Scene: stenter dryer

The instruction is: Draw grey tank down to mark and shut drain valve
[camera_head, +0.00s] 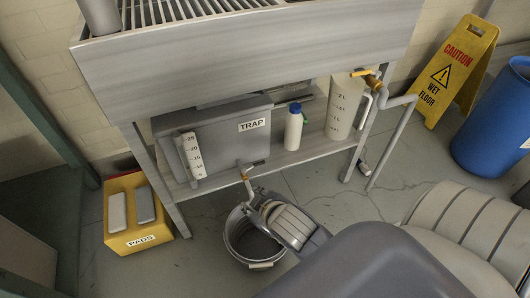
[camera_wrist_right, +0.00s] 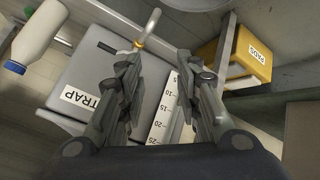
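The grey tank labelled TRAP (camera_head: 225,140) stands on the low shelf under the machine. A white scale strip (camera_head: 193,155) with numbered marks is on its left end; I cannot make out a liquid level. The drain valve (camera_head: 245,173), with a yellow part and a down-bent spout, is at the tank's lower front. It shows in the right wrist view (camera_wrist_right: 140,43) beyond the fingertips. A grey bucket (camera_head: 235,236) stands on the floor below it. My right gripper (camera_wrist_right: 157,65) is open and empty, its fingers pointing towards the tank, apart from the valve. My left gripper is not in view.
A white bottle (camera_head: 293,128) and a marked jug (camera_head: 342,108) stand right of the tank, near a yellow-handled pipe valve (camera_head: 364,72). A yellow PADS box (camera_head: 140,215) is on the left floor. A wet-floor sign (camera_head: 457,70) and blue drum (camera_head: 492,125) stand right.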

